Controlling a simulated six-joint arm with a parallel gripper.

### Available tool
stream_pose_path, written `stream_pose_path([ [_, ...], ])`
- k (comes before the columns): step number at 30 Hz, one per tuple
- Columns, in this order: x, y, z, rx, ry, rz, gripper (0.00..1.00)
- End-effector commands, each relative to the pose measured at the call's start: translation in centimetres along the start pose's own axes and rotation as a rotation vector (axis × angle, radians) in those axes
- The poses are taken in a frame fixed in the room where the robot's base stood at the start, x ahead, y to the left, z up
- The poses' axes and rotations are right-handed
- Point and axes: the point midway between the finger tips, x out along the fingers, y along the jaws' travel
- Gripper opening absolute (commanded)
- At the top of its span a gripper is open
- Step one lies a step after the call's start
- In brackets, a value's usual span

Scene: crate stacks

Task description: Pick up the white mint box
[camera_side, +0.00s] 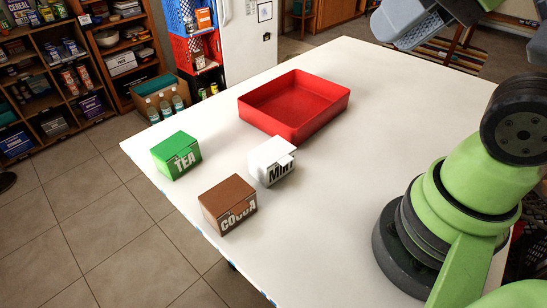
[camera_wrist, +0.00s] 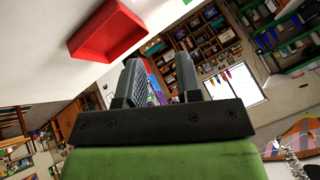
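A red tray (camera_side: 294,104), empty, lies on the table behind the mint box. It also shows in the wrist view (camera_wrist: 108,32). The table (camera_side: 375,115) is clear between the boxes and my base. Shelves and crates stand beyond the far edge.

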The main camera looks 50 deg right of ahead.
Motion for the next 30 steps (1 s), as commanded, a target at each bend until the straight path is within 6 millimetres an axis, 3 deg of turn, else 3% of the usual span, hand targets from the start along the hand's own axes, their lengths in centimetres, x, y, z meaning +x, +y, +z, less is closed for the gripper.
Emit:
stream_pose_path([
  [1,0.0,0.0,0.0,0.0,0.0,0.0,0.44],
  [6,0.0,0.0,0.0,0.0,0.0,0.0,0.83],
  [9,0.0,0.0,0.0,0.0,0.0,0.0,1.0],
  [16,0.1,0.0,-0.1,-0.001,-0.004,0.003,1.0],
  [20,1.0,-0.3,-1.2,-0.012,-0.044,0.026,1.0],
  [26,5.1,-0.8,-4.4,-0.058,-0.171,0.105,1.0],
  [30,9.5,-0.9,-6.1,-0.101,-0.267,0.161,1.0],
])
